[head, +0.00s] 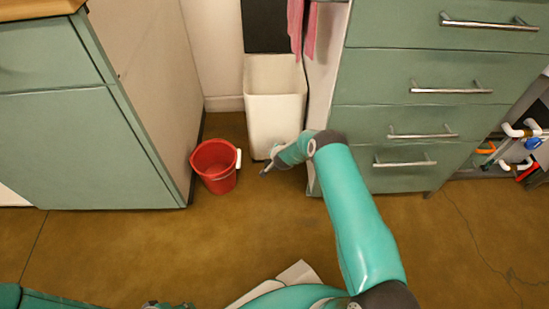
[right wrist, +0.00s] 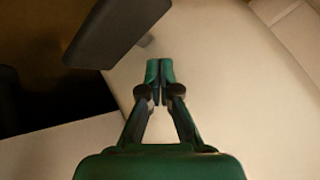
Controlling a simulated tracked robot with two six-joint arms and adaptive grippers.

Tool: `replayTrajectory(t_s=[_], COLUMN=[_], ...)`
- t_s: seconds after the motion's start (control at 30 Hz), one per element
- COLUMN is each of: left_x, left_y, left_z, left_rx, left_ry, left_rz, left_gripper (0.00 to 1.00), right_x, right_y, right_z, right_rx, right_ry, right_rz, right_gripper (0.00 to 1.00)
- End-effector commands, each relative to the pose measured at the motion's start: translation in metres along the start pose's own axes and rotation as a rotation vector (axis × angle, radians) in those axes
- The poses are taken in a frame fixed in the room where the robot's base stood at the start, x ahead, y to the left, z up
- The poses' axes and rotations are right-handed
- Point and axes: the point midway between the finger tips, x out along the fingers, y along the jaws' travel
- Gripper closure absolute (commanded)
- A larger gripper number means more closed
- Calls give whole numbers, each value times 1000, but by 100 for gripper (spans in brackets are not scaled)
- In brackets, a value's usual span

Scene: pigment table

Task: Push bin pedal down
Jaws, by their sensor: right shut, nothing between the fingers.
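The tall white bin (head: 273,118) stands against the wall between the cabinets. A black panel (head: 266,26) rises upright behind its top; I cannot tell whether it is the lid. My right gripper (head: 265,172) is low at the foot of the bin, near its front. In the right wrist view my right gripper (right wrist: 160,72) is shut and empty, in front of the pale bin surface (right wrist: 215,60). A dark flat block (right wrist: 118,32), which looks like the pedal, is just beyond and left of the fingertips. Contact with it cannot be made out. My left gripper is out of view.
A red bucket (head: 215,166) with a white handle stands on the floor just left of the bin. Green cabinets (head: 95,150) and drawers (head: 435,90) flank the gap. Pink cloths (head: 303,25) hang above the bin. The brown floor in front is mostly clear.

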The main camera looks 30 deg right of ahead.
Motion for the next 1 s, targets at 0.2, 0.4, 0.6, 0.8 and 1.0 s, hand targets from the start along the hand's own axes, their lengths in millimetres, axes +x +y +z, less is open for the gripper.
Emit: replayTrajectory(t_s=[0.2,0.4,0.6,0.8,1.0], left_x=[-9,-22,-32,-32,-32], left_y=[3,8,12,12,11], left_z=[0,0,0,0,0], left_rx=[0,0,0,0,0], left_ry=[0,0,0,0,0], left_rz=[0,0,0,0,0], left_gripper=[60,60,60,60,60], right_x=[-9,-24,-34,-35,-35], right_y=[-7,-17,-25,-25,-25], right_z=[-7,-17,-25,-26,-26], right_rx=[0,-1,0,0,0], right_ry=[1,1,1,0,0], right_rz=[-1,-1,-1,0,0], right_gripper=[100,100,100,100,100])
